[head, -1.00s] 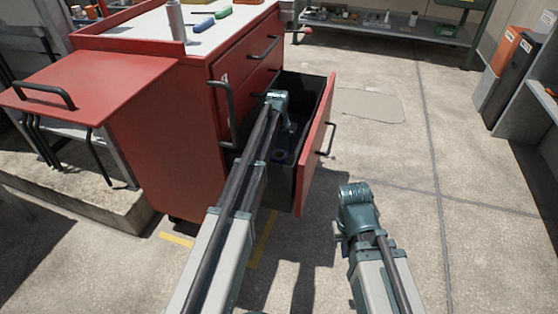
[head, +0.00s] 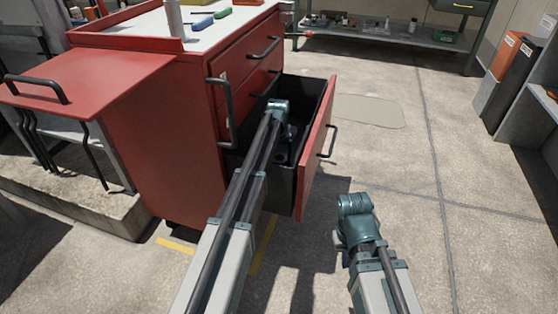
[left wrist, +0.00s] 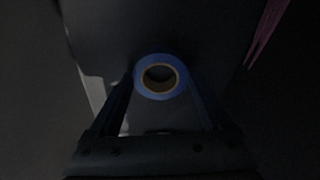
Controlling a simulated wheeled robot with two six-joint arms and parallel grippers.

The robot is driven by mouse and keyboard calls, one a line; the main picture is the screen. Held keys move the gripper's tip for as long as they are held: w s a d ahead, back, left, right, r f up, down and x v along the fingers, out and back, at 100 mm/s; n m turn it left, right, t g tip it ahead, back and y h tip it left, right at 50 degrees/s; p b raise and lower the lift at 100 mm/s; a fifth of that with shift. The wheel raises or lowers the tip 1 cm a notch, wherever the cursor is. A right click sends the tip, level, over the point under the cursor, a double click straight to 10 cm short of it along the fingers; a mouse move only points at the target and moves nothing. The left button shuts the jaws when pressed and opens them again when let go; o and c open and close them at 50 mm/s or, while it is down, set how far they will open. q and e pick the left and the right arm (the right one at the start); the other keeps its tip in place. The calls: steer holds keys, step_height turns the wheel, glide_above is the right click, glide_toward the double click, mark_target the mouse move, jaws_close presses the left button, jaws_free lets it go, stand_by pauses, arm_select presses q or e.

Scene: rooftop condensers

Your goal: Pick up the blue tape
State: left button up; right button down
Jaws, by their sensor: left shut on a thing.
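The blue tape (left wrist: 160,95) is a roll with a tan core, seen from above in the dark left wrist view. My left gripper (left wrist: 160,82) is shut on it, one finger at each side of the roll. In the head view my left gripper (head: 286,143) reaches down inside the open drawer (head: 318,150) of the red cabinet, and the tape is too dark there to make out clearly. My right gripper (head: 343,238) hangs over the floor to the right of the drawer, away from the tape. Its jaws are not clear.
The red cabinet (head: 165,130) has a fold-out side shelf (head: 100,75) and several items on top. The drawer front and walls surround my left gripper. A low metal shelf (head: 400,36) stands behind.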

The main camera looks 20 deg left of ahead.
mark_target(277, 162)
arm_select(q)
step_height(277, 162, up, 13)
steer(key=p, duration=1.3)
steer(key=s+f+b, duration=0.1)
steer(key=s, duration=1.7)
steer(key=shift+a, duration=0.3)
steer(key=shift+w, duration=0.1)
